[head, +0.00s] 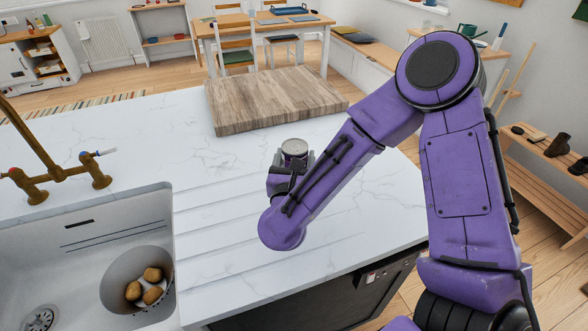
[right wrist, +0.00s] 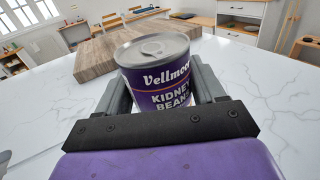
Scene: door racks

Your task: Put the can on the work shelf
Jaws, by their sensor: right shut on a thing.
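The can (right wrist: 158,75) is purple with a silver lid and a label reading "Vellmoor" or similar and "Kidney Beans". My right gripper (right wrist: 160,92) is shut on it, with one finger on each side. In the head view the can (head: 294,150) stands upright at the right gripper (head: 292,162), over the white marble counter. I cannot tell whether its base touches the counter. My left gripper is out of view. I cannot make out for sure which piece of furniture is the work shelf.
A thick wooden board (head: 270,98) lies on the counter behind the can. A sink (head: 60,240) with a bowl (head: 125,275) of potatoes and a brass tap (head: 45,165) is at left. A slatted wooden rack (head: 545,180) stands at right. A dining table (head: 265,25) stands behind.

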